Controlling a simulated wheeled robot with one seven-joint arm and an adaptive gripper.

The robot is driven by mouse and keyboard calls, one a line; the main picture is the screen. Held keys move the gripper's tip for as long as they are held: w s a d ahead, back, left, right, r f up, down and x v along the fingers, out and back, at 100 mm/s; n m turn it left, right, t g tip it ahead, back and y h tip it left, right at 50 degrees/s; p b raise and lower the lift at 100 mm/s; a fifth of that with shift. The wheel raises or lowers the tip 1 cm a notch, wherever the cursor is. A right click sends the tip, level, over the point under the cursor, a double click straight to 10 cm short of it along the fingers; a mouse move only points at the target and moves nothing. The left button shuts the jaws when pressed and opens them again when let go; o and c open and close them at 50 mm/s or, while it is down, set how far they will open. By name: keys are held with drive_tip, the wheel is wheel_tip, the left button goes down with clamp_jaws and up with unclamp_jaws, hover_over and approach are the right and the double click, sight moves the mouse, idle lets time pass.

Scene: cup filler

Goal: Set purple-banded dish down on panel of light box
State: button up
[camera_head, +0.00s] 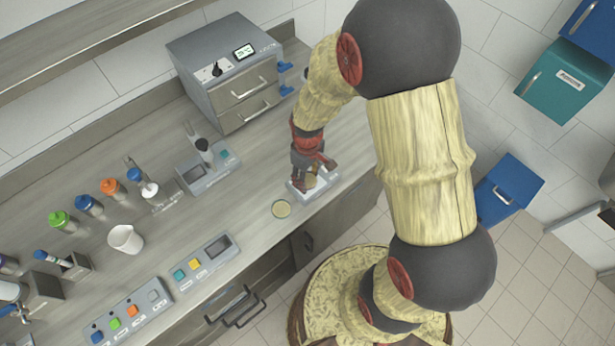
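My gripper (312,173) points down over the small white light box (326,182) near the counter's front edge. A small round dish with yellowish contents (311,181) shows at the fingertips, over the light box. The fingers partly hide it. I cannot tell whether it is gripped, or whether it touches the panel. No purple band can be made out on either dish at this size.
A grey two-drawer unit (228,75) stands behind on the counter (200,222). A small device with a display (202,172), a white beaker (125,239), several coloured-cap bottles (88,205) and button panels (200,262) are to the left.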

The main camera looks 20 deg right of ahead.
drive_tip(key=shift+r, duration=0.1)
drive_tip(key=o, duration=1)
wheel_tip(320, 180, up, 12)
drive_tip(key=p, duration=0.2)
wheel_tip(320, 180, up, 15)
drive_tip(key=m+t, duration=0.3)
hover_over(308, 179)
drive_tip(key=s, duration=0.5)
drive_tip(key=s+r+m+t, duration=0.1)
drive_tip(key=s+r, duration=0.1)
drive_tip(key=s, duration=0.1)
drive_tip(key=s+r+m, duration=0.1)
drive_tip(key=s+r, duration=0.2)
drive_tip(key=s+r+t, duration=0.1)
drive_tip(key=s+r, duration=0.2)
drive_tip(key=shift+r+m+t, duration=0.15)
drive_tip(key=shift+m+t, duration=0.15)
drive_tip(key=shift+m, duration=0.1)
